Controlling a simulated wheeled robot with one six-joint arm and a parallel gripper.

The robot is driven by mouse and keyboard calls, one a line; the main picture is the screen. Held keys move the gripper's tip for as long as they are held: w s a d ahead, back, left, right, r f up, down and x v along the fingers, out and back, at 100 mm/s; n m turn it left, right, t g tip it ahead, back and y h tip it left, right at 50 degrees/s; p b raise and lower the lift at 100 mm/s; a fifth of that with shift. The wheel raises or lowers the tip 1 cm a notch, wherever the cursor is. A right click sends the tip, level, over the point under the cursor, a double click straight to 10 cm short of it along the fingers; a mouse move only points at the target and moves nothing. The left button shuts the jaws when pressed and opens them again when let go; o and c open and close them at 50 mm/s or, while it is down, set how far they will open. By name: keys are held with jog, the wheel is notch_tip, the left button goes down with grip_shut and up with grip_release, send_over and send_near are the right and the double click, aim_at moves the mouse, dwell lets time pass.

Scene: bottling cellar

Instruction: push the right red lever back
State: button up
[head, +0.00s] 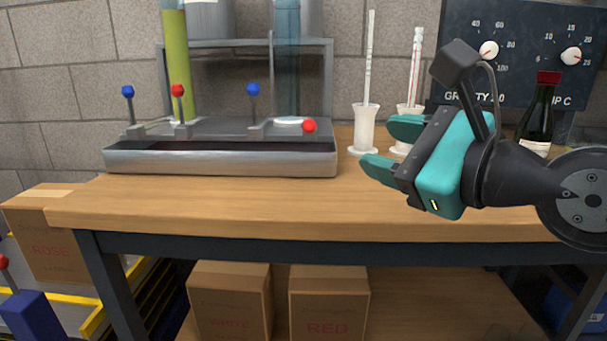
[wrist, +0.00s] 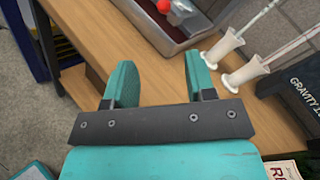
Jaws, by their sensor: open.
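The right red lever (head: 309,126) is at the right end of the filler's steel base. Its ball sits low, tipped forward toward me, and hides most of its stem. The red ball also shows at the top of the wrist view (wrist: 163,6). The left red lever (head: 178,90) stands upright beside the green tube. My gripper (head: 390,148) is right of the right red lever, apart from it, over the bench with its fingers pointing left. In the wrist view my gripper (wrist: 160,78) has its teal fingers spread with nothing between them.
Two blue levers (head: 127,91) (head: 253,89) stand upright on the filler. White holders (head: 365,133) with thin glass instruments stand behind my gripper. A dark bottle (head: 537,125) is at the right. The wooden bench front (head: 250,205) is clear.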

jog(key=m, duration=0.2)
jog(key=p, duration=1.3)
send_near(314, 127)
jog(key=x, duration=0.4)
jog(key=shift+t, duration=0.4)
jog(key=p+x, duration=0.7)
jog(key=shift+a+r, duration=0.1)
jog(key=shift+r, duration=0.05)
jog(key=shift+w+a+f+p, duration=0.3)
jog(key=shift+w+a+p, duration=0.2)
jog(key=shift+w+p, duration=0.25)
jog(key=shift+c, duration=0.5)
jog(key=shift+s, duration=0.1)
grip_shut()
